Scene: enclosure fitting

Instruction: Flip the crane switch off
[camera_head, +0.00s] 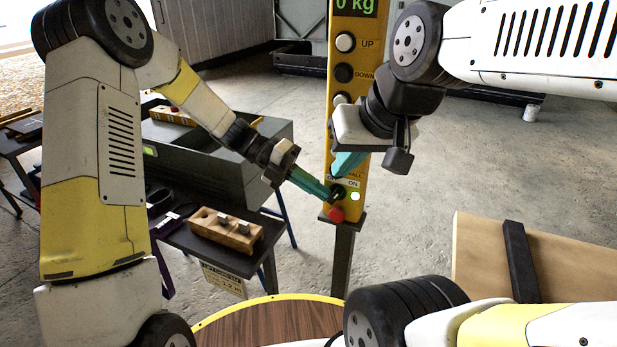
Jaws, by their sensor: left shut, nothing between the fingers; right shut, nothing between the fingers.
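The yellow crane control panel (344,110) stands upright on a dark post. A dark rotary switch (340,192) sits low on it, partly hidden by my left fingertips. The label ON is readable beside it, and a lit pale-green lamp (355,197) is just right of it. The switch's exact position cannot be told. My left gripper (326,193) is shut and empty, its teal tips at the switch's left side; whether they touch cannot be told. My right gripper (342,168) is shut and empty in front of the panel just above the switch, covering part of the labels.
A red button (336,214) is just below the switch. UP (345,42) and DOWN (344,73) buttons are higher, under a display reading 0 kg. A wooden board (480,258) is at the right.

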